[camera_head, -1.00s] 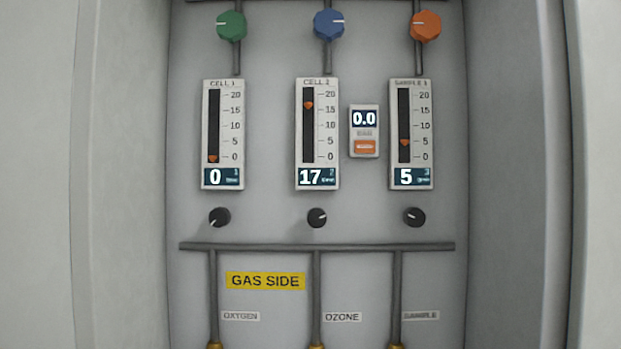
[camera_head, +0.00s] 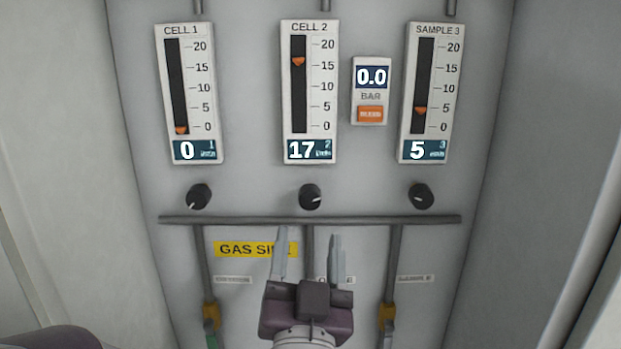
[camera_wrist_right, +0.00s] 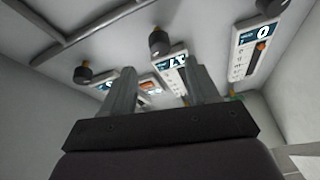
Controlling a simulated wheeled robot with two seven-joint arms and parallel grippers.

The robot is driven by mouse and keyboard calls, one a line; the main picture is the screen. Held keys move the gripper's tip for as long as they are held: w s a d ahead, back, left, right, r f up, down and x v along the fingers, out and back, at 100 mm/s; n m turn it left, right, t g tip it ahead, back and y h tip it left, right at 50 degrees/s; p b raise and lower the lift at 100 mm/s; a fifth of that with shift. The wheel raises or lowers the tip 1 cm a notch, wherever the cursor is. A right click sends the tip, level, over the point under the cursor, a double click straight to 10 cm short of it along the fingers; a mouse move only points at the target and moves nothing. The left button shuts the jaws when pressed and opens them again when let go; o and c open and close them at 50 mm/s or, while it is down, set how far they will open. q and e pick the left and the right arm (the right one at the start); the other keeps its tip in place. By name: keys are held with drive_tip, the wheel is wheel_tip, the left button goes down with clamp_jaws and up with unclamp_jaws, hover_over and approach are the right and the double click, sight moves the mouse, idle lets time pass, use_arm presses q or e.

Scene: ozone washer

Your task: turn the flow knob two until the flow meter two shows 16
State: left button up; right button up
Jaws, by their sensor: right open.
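The middle black knob (camera_head: 312,197), below the CELL 2 meter, has a white pointer mark aimed to the right and slightly down. It also shows in the right wrist view (camera_wrist_right: 160,42), beyond the fingers. The CELL 2 flow meter (camera_head: 309,90) reads 17, with its orange marker a little above 15. My right gripper (camera_head: 309,235) is open and empty, pointing up at the panel below the knob, with its fingers to either side of the middle pipe. In the right wrist view the open fingers (camera_wrist_right: 162,74) cover part of the meters. My left gripper is not in view.
Black knobs at left (camera_head: 199,196) and right (camera_head: 421,196) flank the middle one. CELL 1 (camera_head: 189,95) reads 0; SAMPLE 3 (camera_head: 430,95) reads 5. A horizontal pipe (camera_head: 380,219) runs below the knobs. A pressure display (camera_head: 371,77) shows 0.0. Cabinet walls close both sides.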

sight(310, 204)
drive_tip(key=p+x, duration=0.3)
drive_tip(key=x, duration=0.5)
drive_tip(key=shift+f, duration=0.1)
drive_tip(key=shift+w+p, duration=0.3)
drive_tip(key=shift+p, duration=0.1)
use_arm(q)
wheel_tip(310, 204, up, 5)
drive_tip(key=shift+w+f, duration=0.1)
use_arm(e)
drive_tip(key=c, duration=1)
drive_tip(key=shift+f+n+b, duration=0.25)
drive_tip(key=shift+n+b, duration=0.35)
drive_tip(key=shift+b, duration=0.25)
drive_tip(key=shift+n+y+b, duration=0.35)
drive_tip(key=shift+n+y, duration=0.25)
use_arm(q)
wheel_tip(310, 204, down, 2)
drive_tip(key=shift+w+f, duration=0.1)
use_arm(e)
drive_tip(key=shift+r+n, duration=0.3)
drive_tip(key=shift+n, duration=0.1)
